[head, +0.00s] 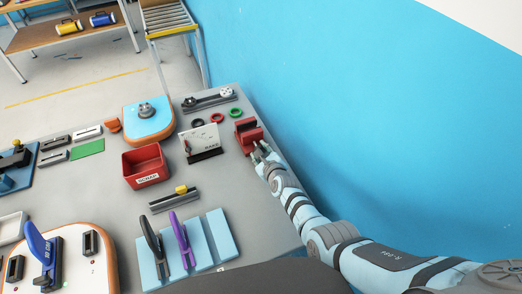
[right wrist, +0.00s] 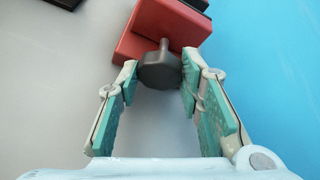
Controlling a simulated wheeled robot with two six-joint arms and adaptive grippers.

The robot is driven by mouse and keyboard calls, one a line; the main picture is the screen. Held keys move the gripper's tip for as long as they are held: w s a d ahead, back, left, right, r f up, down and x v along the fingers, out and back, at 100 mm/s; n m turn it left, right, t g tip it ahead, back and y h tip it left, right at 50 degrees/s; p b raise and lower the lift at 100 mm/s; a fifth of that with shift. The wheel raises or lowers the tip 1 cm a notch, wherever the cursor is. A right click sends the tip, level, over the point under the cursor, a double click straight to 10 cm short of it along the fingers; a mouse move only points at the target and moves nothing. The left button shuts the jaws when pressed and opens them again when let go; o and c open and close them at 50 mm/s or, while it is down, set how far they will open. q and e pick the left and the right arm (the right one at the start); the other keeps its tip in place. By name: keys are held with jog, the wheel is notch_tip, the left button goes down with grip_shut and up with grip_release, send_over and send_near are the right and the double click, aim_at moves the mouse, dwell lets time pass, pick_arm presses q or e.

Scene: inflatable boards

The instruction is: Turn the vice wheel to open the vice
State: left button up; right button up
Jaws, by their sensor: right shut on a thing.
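The red vice (head: 249,139) stands near the right edge of the table, close to the blue wall. It also shows at the top of the right wrist view (right wrist: 140,28). Its dark grey wheel (right wrist: 160,72) sits on a short shaft at the vice's near end. My right gripper (head: 261,152) is at that end, and in the right wrist view its teal-padded fingers (right wrist: 158,78) are shut on the wheel at their tips. The wheel is hidden or too small to make out in the head view. I cannot tell how far apart the vice jaws are. My left gripper is not in view.
A red scrap bin (head: 147,178), a white sign stand (head: 205,155) and colored rings (head: 217,118) stand left of the vice. The blue wall (head: 350,110) is close on the right. Grey tabletop (head: 255,215) is clear in front of the vice.

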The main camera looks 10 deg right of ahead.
jog(key=o, duration=1.1)
jog(key=shift+o, duration=0.2)
jog(key=shift+s, duration=0.1)
jog(key=shift+s+a+r, duration=0.1)
jog(key=shift+s+r, duration=0.1)
jog(key=shift+s, duration=0.2)
jog(key=v, duration=1.1)
